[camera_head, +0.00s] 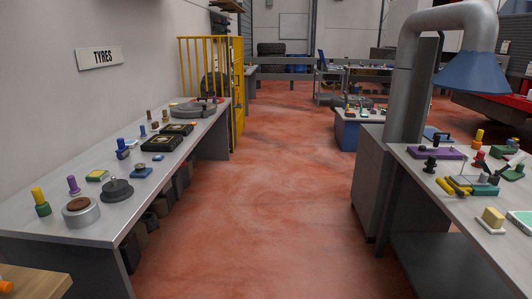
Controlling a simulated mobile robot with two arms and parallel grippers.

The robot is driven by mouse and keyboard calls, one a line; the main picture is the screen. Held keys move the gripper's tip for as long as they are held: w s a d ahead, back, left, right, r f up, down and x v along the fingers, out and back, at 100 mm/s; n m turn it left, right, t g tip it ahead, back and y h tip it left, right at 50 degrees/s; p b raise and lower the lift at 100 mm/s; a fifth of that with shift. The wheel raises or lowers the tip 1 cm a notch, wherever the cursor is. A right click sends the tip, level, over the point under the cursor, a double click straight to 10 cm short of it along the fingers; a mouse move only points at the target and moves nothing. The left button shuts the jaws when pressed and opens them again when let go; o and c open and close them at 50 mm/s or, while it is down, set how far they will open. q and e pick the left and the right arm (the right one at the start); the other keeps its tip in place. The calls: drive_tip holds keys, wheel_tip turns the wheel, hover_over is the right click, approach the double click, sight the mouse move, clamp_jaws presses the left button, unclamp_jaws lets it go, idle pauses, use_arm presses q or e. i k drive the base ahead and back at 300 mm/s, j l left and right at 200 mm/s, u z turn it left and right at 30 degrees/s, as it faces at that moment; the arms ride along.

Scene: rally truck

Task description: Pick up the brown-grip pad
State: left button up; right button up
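Neither of my grippers shows in the head view. I cannot tell for sure which thing is the brown-grip pad; the things are small here. On the left grey bench (50,212), a small blue pad (141,173) with a brownish knob on top lies near the middle. Closer on the same bench, a grey round piece (82,216) has a brown top. Farther back, small brown pieces (155,126) stand near the wall side. Nothing holds any of them.
A yellow rail fence (238,95) stands past the left bench. The right bench (415,168) holds several small coloured things, under a blue hood (470,75). A wooden top (35,284) is at bottom left. The red floor (250,220) between the benches is clear.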

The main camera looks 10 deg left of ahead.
sight(155, 127)
drive_tip(key=i, duration=6.15)
drive_tip(key=i+u, duration=0.15)
drive_tip(key=i, duration=0.4)
drive_tip(key=i+l+u, duration=0.2)
drive_tip(key=i, duration=0.3)
drive_tip(key=i+l+u, duration=0.15)
drive_tip(key=i, duration=0.4)
drive_tip(key=u, duration=2.25)
